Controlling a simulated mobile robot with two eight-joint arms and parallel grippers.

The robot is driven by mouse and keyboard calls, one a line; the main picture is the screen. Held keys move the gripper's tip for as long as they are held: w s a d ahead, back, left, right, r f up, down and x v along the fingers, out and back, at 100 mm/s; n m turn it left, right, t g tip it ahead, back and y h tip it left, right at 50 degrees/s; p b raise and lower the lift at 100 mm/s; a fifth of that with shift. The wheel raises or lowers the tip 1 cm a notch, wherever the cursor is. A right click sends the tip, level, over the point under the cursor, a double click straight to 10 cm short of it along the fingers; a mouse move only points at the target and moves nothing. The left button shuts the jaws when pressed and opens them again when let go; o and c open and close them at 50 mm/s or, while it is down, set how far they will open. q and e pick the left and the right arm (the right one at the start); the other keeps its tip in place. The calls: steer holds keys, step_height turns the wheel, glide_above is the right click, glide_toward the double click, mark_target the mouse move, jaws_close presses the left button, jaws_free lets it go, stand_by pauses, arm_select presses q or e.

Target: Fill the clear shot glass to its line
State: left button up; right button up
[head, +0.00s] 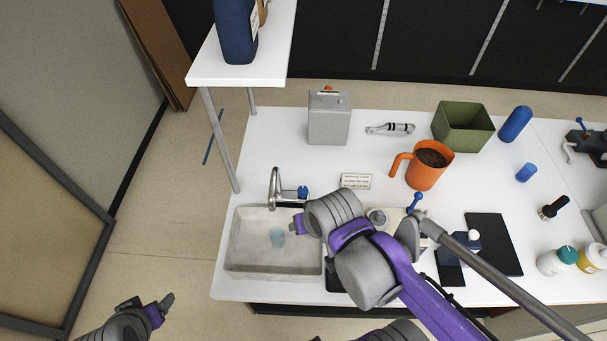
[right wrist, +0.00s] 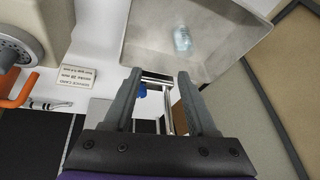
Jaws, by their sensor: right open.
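A small clear, bluish glass (head: 277,237) is inside the sink basin (head: 238,262); it also shows in the right wrist view (right wrist: 182,40). I cannot tell its line or its contents. A metal faucet (head: 274,188) with a blue knob (head: 302,192) stands at the sink's back edge. My right gripper (head: 298,224) is over the right side of the sink. In the right wrist view its fingers (right wrist: 159,75) are apart, with the faucet (right wrist: 167,110) and blue knob (right wrist: 142,90) seen between them. My left gripper (head: 155,303) is over the floor at lower left; its jaws are unclear.
A printed card (head: 356,181) stands behind the sink. An orange jug (head: 425,175) with dark contents, a grey canister (head: 329,118) and a green bin (head: 463,128) stand farther back. A raised white shelf (head: 240,70) is at upper left. My right arm hides part of the counter.

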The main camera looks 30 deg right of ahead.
steer(key=w+d+r+m+g+p, duration=0.1)
steer(key=w+d+r+m+g, duration=0.15)
steer(key=w+m, duration=0.5)
arm_select(q)
step_height(320, 180, up, 4)
steer(key=w+p, duration=0.1)
steer(key=w, duration=0.2)
arm_select(e)
steer(key=m+g, duration=0.3)
steer(key=m, duration=1.1)
glide_toward(303, 190)
steer(key=shift+f+n+t, duration=0.1)
steer(key=shift+n+t, duration=0.15)
steer(key=shift+s+f, duration=0.1)
steer(key=shift+f, duration=0.4)
step_height(303, 190, down, 8)
steer(key=b, duration=0.3)
steer(key=shift+s+f, duration=0.15)
steer(key=shift+f, duration=0.05)
steer(key=shift+r, duration=0.25)
steer(key=shift+c, duration=1.3)
arm_select(q)
steer(key=s+f, duration=0.3)
steer(key=f, duration=0.2)
steer(key=shift+s+f, duration=0.15)
steer(key=shift+f, duration=0.05)
arm_select(e)
steer(key=c, duration=0.5)
